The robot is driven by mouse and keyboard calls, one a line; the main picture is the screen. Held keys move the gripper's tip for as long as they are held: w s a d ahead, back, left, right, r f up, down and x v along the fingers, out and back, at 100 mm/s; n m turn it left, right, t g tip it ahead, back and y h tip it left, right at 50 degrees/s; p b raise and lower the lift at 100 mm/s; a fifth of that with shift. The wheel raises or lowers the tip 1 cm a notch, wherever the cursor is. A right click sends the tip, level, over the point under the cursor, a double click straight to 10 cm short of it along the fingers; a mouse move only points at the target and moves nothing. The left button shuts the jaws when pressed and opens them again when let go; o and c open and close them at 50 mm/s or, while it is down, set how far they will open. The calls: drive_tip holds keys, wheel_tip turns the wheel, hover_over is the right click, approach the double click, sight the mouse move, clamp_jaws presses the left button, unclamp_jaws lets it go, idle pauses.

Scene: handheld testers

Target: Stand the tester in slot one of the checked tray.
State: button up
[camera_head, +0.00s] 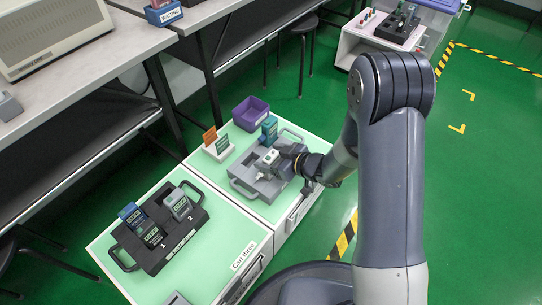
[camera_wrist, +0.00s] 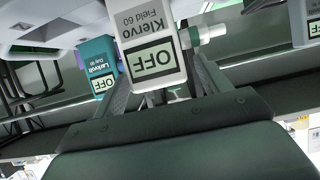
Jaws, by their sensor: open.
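In the head view a pale grey tester (camera_head: 267,161) stands in a grey tray (camera_head: 241,184) on the far green-topped cart. My gripper (camera_head: 284,158) is at its right side. In the wrist view that tester, marked Klervo Field 60 with an OFF display (camera_wrist: 150,50), is between the open fingers (camera_wrist: 160,88). A teal tester (camera_head: 269,127) stands behind it and also shows in the wrist view (camera_wrist: 100,65).
A purple bin (camera_head: 250,113) and a white holder with orange cards (camera_head: 217,146) stand beyond the grey tray. A workbench (camera_head: 120,50) runs along the left. A white cart (camera_head: 378,38) with another tray stands at the back. The green floor at right is clear.

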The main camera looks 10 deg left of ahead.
drive_tip(key=p+v, duration=0.3)
drive_tip(key=v, duration=0.8)
drive_tip(key=shift+s+d, duration=0.25)
drive_tip(key=shift+d, duration=0.1)
drive_tip(key=b+x, duration=0.3)
drive_tip(key=x, duration=0.9)
drive_tip(key=shift+a+b, duration=0.1)
drive_tip(key=shift+b, duration=0.25)
wheel_tip(320, 180, up, 3)
drive_tip(key=shift+w+f+p, duration=0.15)
drive_tip(key=shift+f+p, duration=0.05)
drive_tip(key=shift+p, duration=0.6)
drive_tip(key=shift+r, duration=0.65)
